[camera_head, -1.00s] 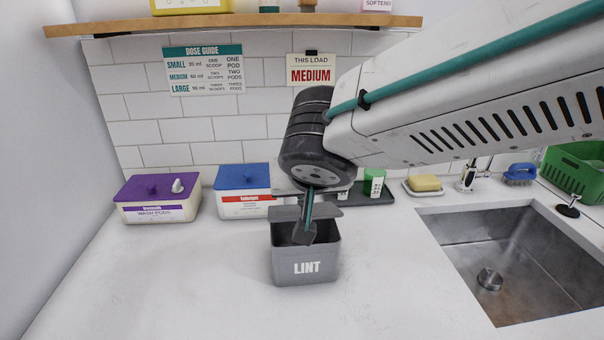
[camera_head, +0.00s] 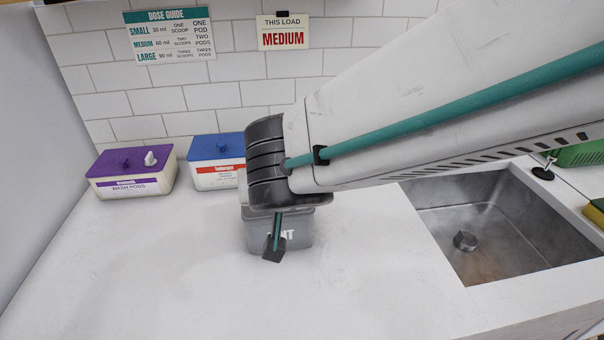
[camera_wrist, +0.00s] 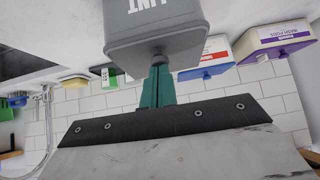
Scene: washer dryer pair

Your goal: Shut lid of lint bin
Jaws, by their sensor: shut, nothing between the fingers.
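The grey lint bin (camera_head: 299,235) stands on the white counter, partly hidden behind my arm and fingers in the head view. In the wrist view the bin (camera_wrist: 125,22) appears upside down at the top. Its grey lid (camera_wrist: 185,44) looks flat across the bin's mouth there, with no dark opening showing. In the head view most of the lid is hidden by my wrist. My gripper (camera_head: 274,251) is shut and empty, pointing down at the bin's front. In the wrist view my fingertips (camera_wrist: 158,57) overlap the lid; I cannot tell whether they touch it.
A purple-lidded wash pods box (camera_head: 133,186) and a blue-lidded box (camera_head: 212,174) stand left of the bin at the back. The sink (camera_head: 490,225) lies to the right. The counter (camera_head: 170,270) in front and to the left is clear.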

